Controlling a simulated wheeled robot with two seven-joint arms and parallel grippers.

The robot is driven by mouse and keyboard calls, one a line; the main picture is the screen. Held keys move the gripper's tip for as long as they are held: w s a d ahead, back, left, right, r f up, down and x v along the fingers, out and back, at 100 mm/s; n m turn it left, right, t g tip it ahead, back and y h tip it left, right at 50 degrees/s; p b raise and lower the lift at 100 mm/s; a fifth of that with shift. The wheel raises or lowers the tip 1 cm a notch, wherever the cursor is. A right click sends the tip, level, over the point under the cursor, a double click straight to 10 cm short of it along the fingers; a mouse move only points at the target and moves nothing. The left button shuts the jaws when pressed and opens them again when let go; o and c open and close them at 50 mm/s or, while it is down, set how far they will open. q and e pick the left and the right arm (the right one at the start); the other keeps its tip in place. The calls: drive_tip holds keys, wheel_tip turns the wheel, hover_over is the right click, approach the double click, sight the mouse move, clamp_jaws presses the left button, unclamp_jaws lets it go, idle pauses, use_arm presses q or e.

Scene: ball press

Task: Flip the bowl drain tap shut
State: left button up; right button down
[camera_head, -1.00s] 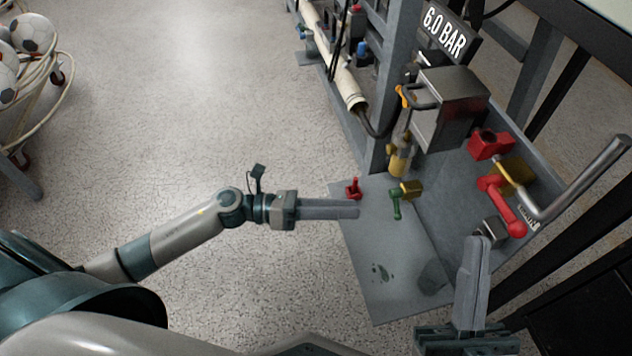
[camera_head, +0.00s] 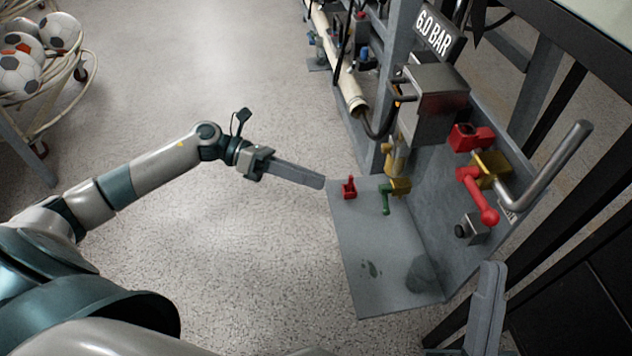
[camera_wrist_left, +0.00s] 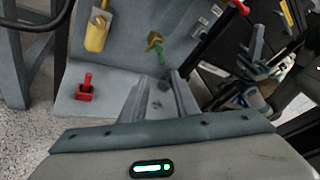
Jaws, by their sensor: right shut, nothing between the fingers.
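A small tap with a brass body and a green handle (camera_head: 386,198) stands near the back of the grey plate, close below the yellow bowl (camera_head: 394,160). Its handle points toward the front of the plate. It also shows in the left wrist view (camera_wrist_left: 157,47), beyond my fingers. My left gripper (camera_head: 322,183) is just off the plate's left edge, left of the tap and apart from it. Its two fingers stand apart and empty in the left wrist view (camera_wrist_left: 160,80). My right gripper (camera_head: 492,266) is shut and empty at lower right, beyond the plate.
A small red lever (camera_head: 349,187) stands between my left gripper and the green tap. A red-handled valve (camera_head: 478,195) with a metal pipe (camera_head: 550,165) is on the right panel. A steel box (camera_head: 433,100) overhangs the back. The front of the grey plate (camera_head: 385,275) is clear.

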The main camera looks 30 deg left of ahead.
sight(386, 202)
use_arm(q)
drive_tip(key=shift+a+r, duration=0.2)
use_arm(e)
drive_tip(key=shift+s+d, duration=0.1)
drive_tip(key=shift+d, duration=0.1)
